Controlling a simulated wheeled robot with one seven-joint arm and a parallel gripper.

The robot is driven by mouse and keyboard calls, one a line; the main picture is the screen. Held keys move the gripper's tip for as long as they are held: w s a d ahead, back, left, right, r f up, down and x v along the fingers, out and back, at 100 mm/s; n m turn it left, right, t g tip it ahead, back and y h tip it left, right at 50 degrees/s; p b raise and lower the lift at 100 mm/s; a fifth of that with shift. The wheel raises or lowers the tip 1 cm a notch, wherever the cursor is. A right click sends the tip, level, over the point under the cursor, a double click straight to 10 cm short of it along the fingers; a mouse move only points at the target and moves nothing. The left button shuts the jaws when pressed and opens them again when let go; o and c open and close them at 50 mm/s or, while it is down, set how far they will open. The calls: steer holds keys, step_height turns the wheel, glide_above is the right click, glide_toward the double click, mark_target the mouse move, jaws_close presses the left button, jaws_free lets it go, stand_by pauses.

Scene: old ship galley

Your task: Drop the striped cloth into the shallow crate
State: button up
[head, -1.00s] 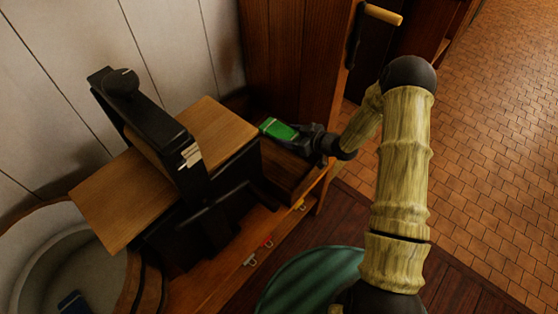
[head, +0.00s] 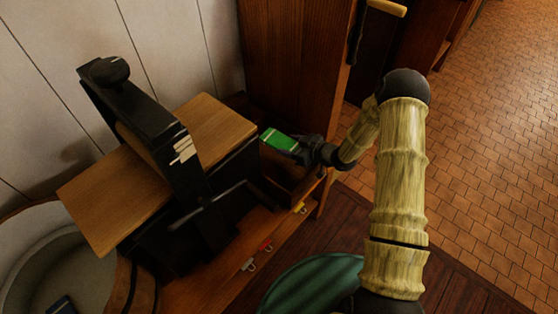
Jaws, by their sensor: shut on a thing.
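The striped cloth (head: 280,139), green with a pale stripe, sticks out from the jaws of my gripper (head: 297,147). My gripper is shut on it and holds it over or just inside a dark brown wooden box, which looks like the shallow crate (head: 279,178). The crate stands between the black press and the wooden partition. My wrist and the cloth hide much of its inside. I cannot tell whether the cloth touches the crate.
A black press (head: 183,160) with a wooden board (head: 115,197) stands close left of the crate. A wooden partition (head: 297,85) rises behind it. Small clips (head: 265,246) line the ledge edge. A round tub (head: 40,265) is lower left, a green round seat (head: 315,280) below.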

steer(key=o, duration=1.2)
steer(key=shift+s+a, duration=0.15)
steer(key=shift+a, duration=0.05)
steer(key=shift+c, duration=0.2)
steer(key=shift+d, duration=0.1)
steer(key=shift+d, duration=0.25)
steer(key=v, duration=1.7)
steer(key=shift+r, duration=0.1)
